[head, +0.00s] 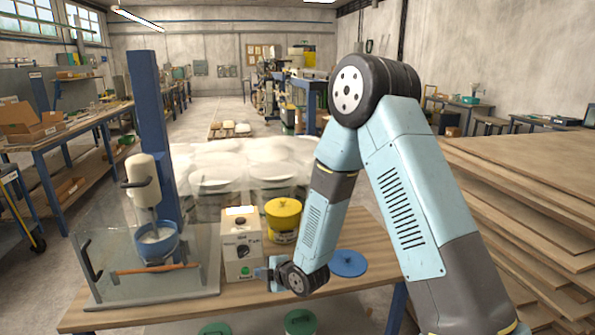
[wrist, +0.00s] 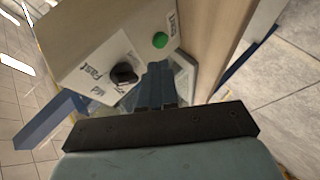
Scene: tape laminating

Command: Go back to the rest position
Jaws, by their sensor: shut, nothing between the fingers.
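My gripper (head: 262,273) is low over the table's front part, at the lower right front of a white control box (head: 240,236). In the wrist view its blue fingers (wrist: 158,84) are shut together and empty, close to the face of the control box (wrist: 95,45). That face has a black dial (wrist: 124,75) marked Mid and Fast and a green button (wrist: 160,40). Whether the fingertips touch the box I cannot tell. My arm is bent, with its elbow high.
A mixer with a blue bowl (head: 157,241) stands behind a clear guard on the left. A yellow-lidded pot (head: 284,214) stands right of the box, and a blue lid (head: 348,263) lies further right. Stacked wooden boards (head: 530,185) fill the right side.

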